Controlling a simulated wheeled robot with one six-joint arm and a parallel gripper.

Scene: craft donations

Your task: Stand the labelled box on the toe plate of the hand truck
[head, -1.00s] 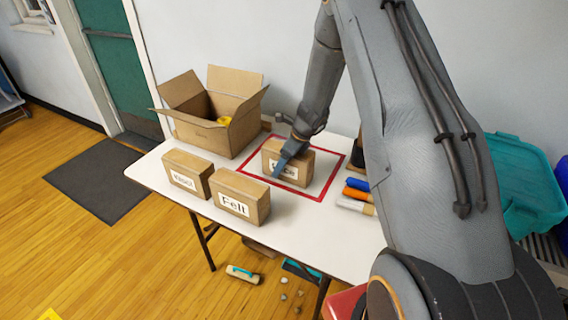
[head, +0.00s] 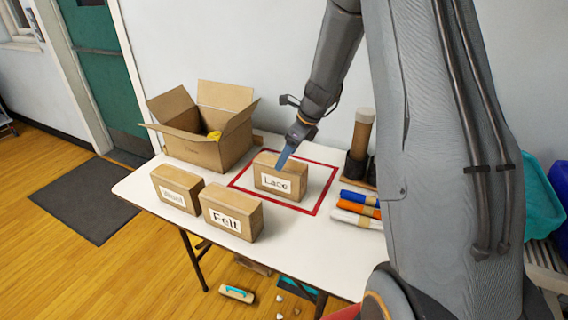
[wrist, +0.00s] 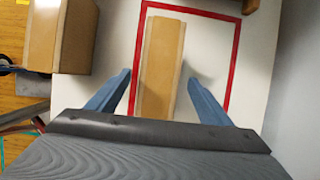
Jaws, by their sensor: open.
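A brown box labelled "Lace" (head: 281,180) stands upright on the white table inside a red outline (head: 318,208). My gripper (head: 282,161) is above it, with one blue finger visible at the box's top edge in the head view. In the wrist view my gripper (wrist: 160,78) is open, and the box (wrist: 163,45) lies between its two fingers with gaps on both sides. Two more labelled boxes stand nearby: "Felt" (head: 231,213) and one whose blurred label seems to read "Wool" (head: 176,190). I cannot make out the hand truck for certain in either view.
An open carton (head: 205,150) with something yellow inside stands at the table's back left. Blue, orange and white rolls (head: 358,206) lie right of the outline, near a brown cylinder (head: 361,135). A teal-handled tool (head: 237,293) is on the floor. A dark mat (head: 90,200) lies left.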

